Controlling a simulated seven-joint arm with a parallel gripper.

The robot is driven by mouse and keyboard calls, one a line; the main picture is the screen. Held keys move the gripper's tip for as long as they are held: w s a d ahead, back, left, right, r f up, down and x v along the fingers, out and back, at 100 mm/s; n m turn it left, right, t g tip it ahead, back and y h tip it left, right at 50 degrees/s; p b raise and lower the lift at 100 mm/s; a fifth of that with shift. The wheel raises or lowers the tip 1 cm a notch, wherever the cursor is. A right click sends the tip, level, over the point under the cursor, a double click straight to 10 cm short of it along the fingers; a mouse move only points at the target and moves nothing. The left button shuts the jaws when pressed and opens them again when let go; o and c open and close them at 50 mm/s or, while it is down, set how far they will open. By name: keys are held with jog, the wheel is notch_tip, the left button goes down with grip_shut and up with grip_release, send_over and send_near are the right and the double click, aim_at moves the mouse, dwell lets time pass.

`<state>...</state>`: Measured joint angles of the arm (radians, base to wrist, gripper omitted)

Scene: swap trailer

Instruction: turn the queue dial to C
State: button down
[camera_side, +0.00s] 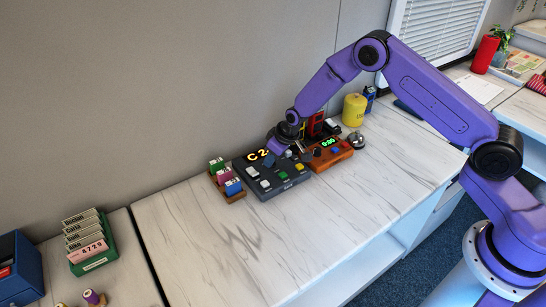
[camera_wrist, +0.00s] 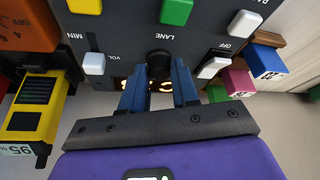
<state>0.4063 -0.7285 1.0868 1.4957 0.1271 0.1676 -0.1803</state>
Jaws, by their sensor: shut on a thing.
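The dark grey control panel (camera_side: 272,178) stands on the counter against the wall, with a lit display (camera_side: 257,156) reading "C 2" and part of it covered by my gripper. In the wrist view, a black round knob (camera_wrist: 159,62) sits on the panel (camera_wrist: 125,45) below the word LANE. My gripper (camera_wrist: 158,76) has its blue fingers on either side of this knob and is shut on it. In the side view, my gripper (camera_side: 284,141) is over the panel's back part and hides the knob. The knob's pointer cannot be made out.
An orange timer box (camera_side: 328,152) adjoins the panel on the right. A rack of coloured blocks (camera_side: 228,180) stands on the left. The counter front (camera_side: 240,240) is clear.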

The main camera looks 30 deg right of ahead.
jog(key=c, duration=0.9)
grip_release()
jog(key=v, duration=1.7)
jog(key=shift+r, duration=0.2)
jog(key=s+a+r+n+g, duration=0.1)
jog(key=s+a+r+n, duration=0.15)
jog(key=s, duration=0.75)
jog(key=s+a+r+n+g, duration=0.2)
jog(key=s+r, duration=0.1)
jog(key=s, duration=0.7)
jog(key=s+d+r+n, duration=0.1)
jog(key=s+d, duration=0.3)
jog(key=s, duration=0.5)
jog(key=s+d+r+n+g+h, duration=0.1)
jog(key=s+d, duration=0.3)
jog(key=s, duration=0.5)
jog(key=shift+n, duration=0.85)
